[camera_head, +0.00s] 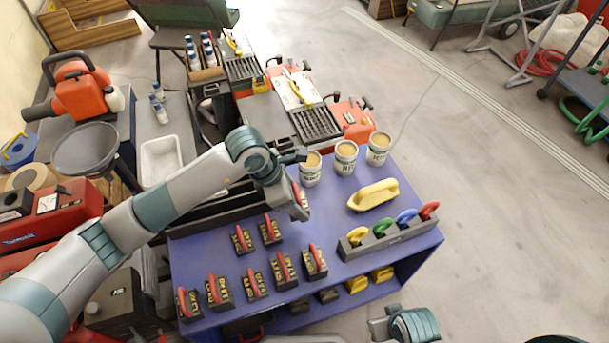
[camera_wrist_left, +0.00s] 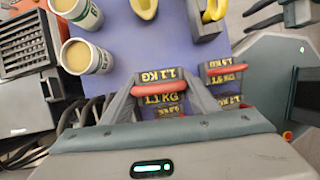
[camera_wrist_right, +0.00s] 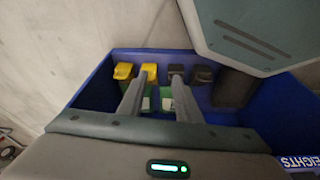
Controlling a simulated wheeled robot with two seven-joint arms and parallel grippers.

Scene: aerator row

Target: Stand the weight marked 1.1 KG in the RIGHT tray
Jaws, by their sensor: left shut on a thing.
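My left gripper (camera_head: 287,190) is shut on a dark weight with a red handle (camera_head: 301,203), above the blue table. In the left wrist view the held weight (camera_wrist_left: 160,98) sits between the fingers and reads 1.1 KG. Other dark weights with red handles stand on the table, among them one at the middle (camera_head: 270,230) and one at the near left (camera_head: 189,303). My right gripper (camera_wrist_right: 157,88) is open, with its fingers apart, in front of the table's lower shelf. I cannot make out a tray marked RIGHT.
The blue table (camera_head: 420,242) carries three labelled cans (camera_head: 345,158) at the back, a yellow object (camera_head: 374,195) and a rack with coloured handles (camera_head: 388,232). A dark long box (camera_head: 215,219) lies at the left. The lower shelf holds yellow and black items (camera_wrist_right: 149,72).

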